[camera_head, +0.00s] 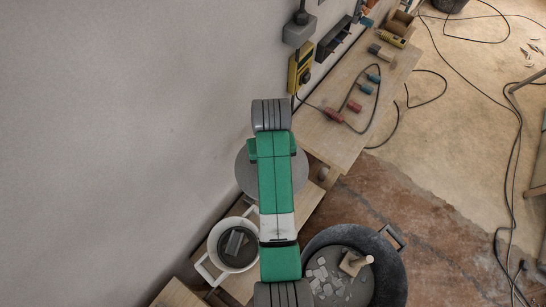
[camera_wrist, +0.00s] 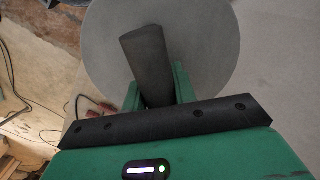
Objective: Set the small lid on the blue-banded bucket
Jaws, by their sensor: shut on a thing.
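A round flat grey lid (camera_head: 246,176) shows under my arm in the head view, partly covered by it. In the wrist view the lid (camera_wrist: 215,45) fills the upper middle, with a dark grey bar handle (camera_wrist: 145,50) across it. My gripper (camera_wrist: 158,88) is shut on that handle, with a green finger on either side. The lid is held above the wooden bench, apart from the buckets. A white bucket (camera_head: 214,249) with side handles and grey pieces inside stands lower left of the lid. I see no blue band on it; its side is mostly hidden.
A large black tub (camera_head: 394,272) with rubble and a wooden-handled tool stands at lower right. The wall (camera_head: 120,130) runs close along the left. Cables cross the floor at right.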

